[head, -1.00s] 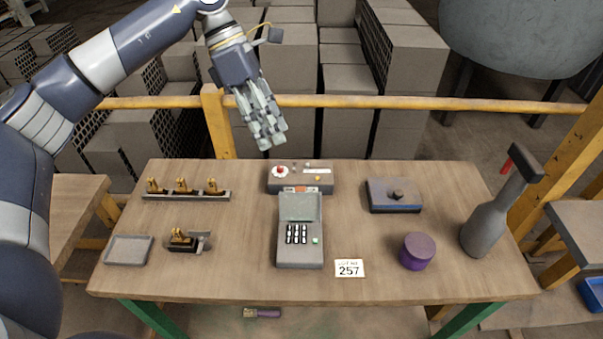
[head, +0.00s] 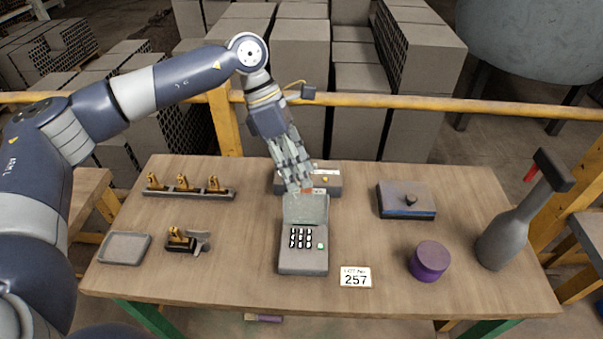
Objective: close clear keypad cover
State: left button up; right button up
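The keypad box (head: 303,261) stands on the table with its black and white keys and a green button uncovered. Its clear cover (head: 306,208) is raised, standing up at the back edge of the box. My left gripper (head: 299,186) points down just above and behind the top of the raised cover. Its fingers look close together, but I cannot tell how far they are apart or whether they touch the cover. My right gripper is not in view.
A control box (head: 327,178) stands behind the keypad, partly hidden by my gripper. A number card (head: 356,277), purple round container (head: 429,261), blue-grey box (head: 406,200), grey bottle-shaped object (head: 503,235), grey tray (head: 125,248) and brass pieces (head: 181,238) surround it.

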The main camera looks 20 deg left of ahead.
aim_at(306, 207)
pick_arm(q)
jog(key=shift+x, duration=1.15)
